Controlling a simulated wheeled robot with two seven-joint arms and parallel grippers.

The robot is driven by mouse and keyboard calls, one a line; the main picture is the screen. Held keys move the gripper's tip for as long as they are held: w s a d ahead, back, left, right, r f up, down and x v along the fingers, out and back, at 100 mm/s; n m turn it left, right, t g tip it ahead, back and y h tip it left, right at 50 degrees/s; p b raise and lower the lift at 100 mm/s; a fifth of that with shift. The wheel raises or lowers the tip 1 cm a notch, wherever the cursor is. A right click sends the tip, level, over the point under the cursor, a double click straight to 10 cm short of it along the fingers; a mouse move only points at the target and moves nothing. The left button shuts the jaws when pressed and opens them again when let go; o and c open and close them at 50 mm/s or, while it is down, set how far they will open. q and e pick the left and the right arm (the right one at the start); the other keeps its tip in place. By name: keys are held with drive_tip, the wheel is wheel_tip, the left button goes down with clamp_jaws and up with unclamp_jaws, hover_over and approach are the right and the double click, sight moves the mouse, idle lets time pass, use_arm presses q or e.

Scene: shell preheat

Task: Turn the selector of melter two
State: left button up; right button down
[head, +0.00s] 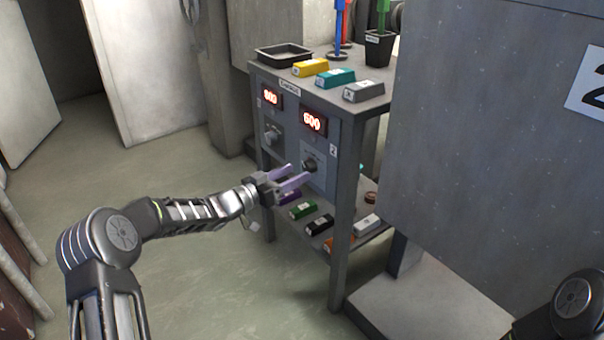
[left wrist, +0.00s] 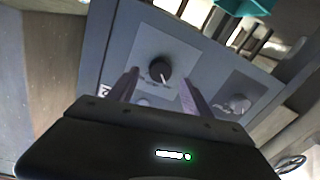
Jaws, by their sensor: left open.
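The selector of melter two (head: 309,165) is a dark round knob on the grey control panel (head: 318,150), below the right red display, beside a small "2" label. In the left wrist view the knob (left wrist: 160,66) shows a pale pointer line on a light plate. My left gripper (head: 296,175) is open, its purple fingers pointing at this knob. In the left wrist view its fingers show on either side below the knob; I cannot tell whether they touch it. My right gripper is out of view.
Melter one's knob (head: 272,136) sits to the left, under another red display (head: 270,97). The cart top (head: 335,95) holds a black tray (head: 284,54) and coloured blocks. More blocks lie on the lower shelf. A large grey cabinet (head: 480,120) stands close on the right.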

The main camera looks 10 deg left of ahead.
sight(306, 168)
use_arm(q)
drive_tip(key=x, duration=0.2)
drive_tip(key=shift+w+d+f+b, duration=0.15)
drive_tip(key=shift+w+d+b, duration=0.1)
drive_tip(key=shift+b, duration=0.1)
drive_tip(key=shift+w+d, duration=0.2)
drive_tip(key=shift+w, duration=0.2)
clamp_jaws()
